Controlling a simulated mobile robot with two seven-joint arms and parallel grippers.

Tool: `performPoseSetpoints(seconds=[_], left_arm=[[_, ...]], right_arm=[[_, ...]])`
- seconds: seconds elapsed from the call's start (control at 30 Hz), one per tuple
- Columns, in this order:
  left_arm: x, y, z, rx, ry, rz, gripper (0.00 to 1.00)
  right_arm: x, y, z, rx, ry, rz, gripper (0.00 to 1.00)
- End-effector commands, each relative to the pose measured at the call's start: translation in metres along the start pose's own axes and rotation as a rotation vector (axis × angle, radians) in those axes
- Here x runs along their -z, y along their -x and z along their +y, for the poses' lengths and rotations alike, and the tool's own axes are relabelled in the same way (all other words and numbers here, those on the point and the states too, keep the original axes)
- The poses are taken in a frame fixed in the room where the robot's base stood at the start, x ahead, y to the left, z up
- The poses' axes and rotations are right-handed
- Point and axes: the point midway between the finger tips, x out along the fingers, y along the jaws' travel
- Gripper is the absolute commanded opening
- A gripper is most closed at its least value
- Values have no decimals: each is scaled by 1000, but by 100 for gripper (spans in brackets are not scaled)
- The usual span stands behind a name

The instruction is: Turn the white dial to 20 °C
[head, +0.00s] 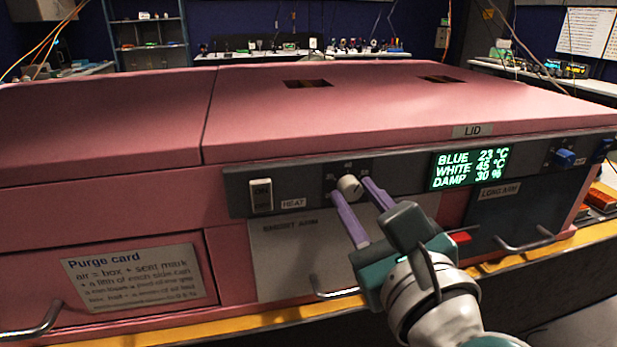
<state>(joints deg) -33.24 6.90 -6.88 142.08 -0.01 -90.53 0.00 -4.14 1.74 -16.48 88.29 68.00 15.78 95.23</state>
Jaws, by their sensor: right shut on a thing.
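The white dial (350,186) is a small round knob on the grey control strip (410,170) along the front of the pink enclosure. My right gripper (351,189) comes in from the lower right, with its purple fingers on either side of the dial, shut on it. The fingers hide part of the scale around the dial. The green display (468,168) to the right reads BLUE 23 °C, WHITE 45 °C and DAMP 30 %. My left gripper is out of view.
An ON switch (261,196) and a HEAT label sit left of the dial. A blue knob (564,158) is at the far right of the strip. Metal handles (524,241) stick out from the front panels below. The pink lid (350,105) has two dark openings.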

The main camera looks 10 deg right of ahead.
Motion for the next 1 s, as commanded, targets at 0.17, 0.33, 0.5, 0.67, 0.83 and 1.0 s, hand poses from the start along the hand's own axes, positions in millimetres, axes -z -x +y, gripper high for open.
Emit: performPoseSetpoints(seconds=[0.17, 0.33, 0.5, 0.67, 0.83, 1.0], left_arm=[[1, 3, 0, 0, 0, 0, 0], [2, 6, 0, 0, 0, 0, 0], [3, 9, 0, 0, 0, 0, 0], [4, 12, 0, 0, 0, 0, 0], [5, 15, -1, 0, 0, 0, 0], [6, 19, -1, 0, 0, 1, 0]], right_arm=[[-1, 0, 0, 0, 166, 0, 0], [-1, 0, 0, 0, 327, 1, 0], [-1, 0, -1, 1, 490, 0, 0], [-1, 0, -1, 0, 642, 1, 0], [-2, 0, -1, 0, 803, 0, 0], [-2, 0, -1, 1, 964, 0, 0]])
